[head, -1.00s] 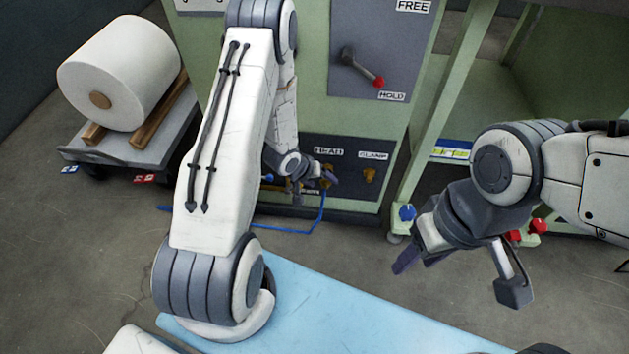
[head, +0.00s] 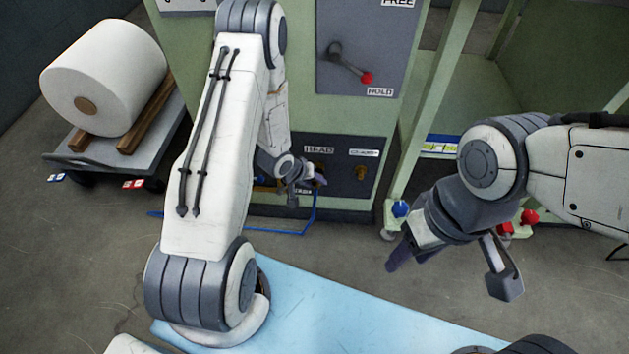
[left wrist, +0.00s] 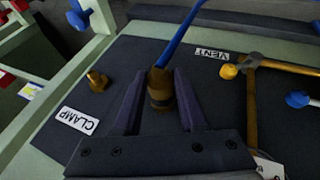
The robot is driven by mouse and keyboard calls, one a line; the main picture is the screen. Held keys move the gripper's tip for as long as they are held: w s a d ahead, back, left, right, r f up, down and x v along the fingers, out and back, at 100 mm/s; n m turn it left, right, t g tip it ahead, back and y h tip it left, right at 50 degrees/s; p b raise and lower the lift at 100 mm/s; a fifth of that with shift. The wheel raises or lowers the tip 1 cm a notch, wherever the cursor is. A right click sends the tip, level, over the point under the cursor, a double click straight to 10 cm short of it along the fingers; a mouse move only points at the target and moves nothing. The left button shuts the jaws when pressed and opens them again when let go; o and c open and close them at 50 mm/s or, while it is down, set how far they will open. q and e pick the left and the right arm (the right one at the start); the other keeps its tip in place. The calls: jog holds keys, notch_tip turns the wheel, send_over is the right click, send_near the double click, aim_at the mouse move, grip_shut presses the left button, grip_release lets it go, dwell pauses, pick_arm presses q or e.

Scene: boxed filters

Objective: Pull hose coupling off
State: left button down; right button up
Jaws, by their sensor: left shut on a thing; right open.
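My left gripper (head: 312,182) is at the lower dark panel, just below the HEAD label (head: 319,149). In the left wrist view its two fingers (left wrist: 158,100) are shut on a brownish hose coupling (left wrist: 160,88), one on each side. A blue hose (left wrist: 178,38) runs out of the coupling; it also shows in the head view (head: 315,212), hanging near the floor. The coupling's seat on the panel is hidden, so I cannot tell whether it is still on its port. My right gripper (head: 447,272) is open and empty, over the floor at right.
A bare brass CLAMP fitting (left wrist: 97,81) sits beside the coupling. Near the VENT label (left wrist: 212,54) are a yellow knob (left wrist: 228,71) and brass piping (left wrist: 251,105). A lever with a red knob (head: 366,77) is above. A cart (head: 85,160) with a white roll (head: 105,75) stands left.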

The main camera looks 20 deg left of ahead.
pick_arm(q)
jog(key=shift+s+d, duration=0.25)
jog(key=shift+s, duration=0.6)
jog(key=shift+s+d, duration=0.25)
jog(key=shift+s, duration=0.65)
jog(key=shift+s+d, duration=0.25)
jog(key=shift+s, duration=0.6)
jog(key=s+d+p, duration=0.2)
jog(key=s+p, duration=0.1)
jog(key=s, duration=0.5)
jog(key=shift+s+d, duration=0.25)
jog(key=shift+s, duration=0.15)
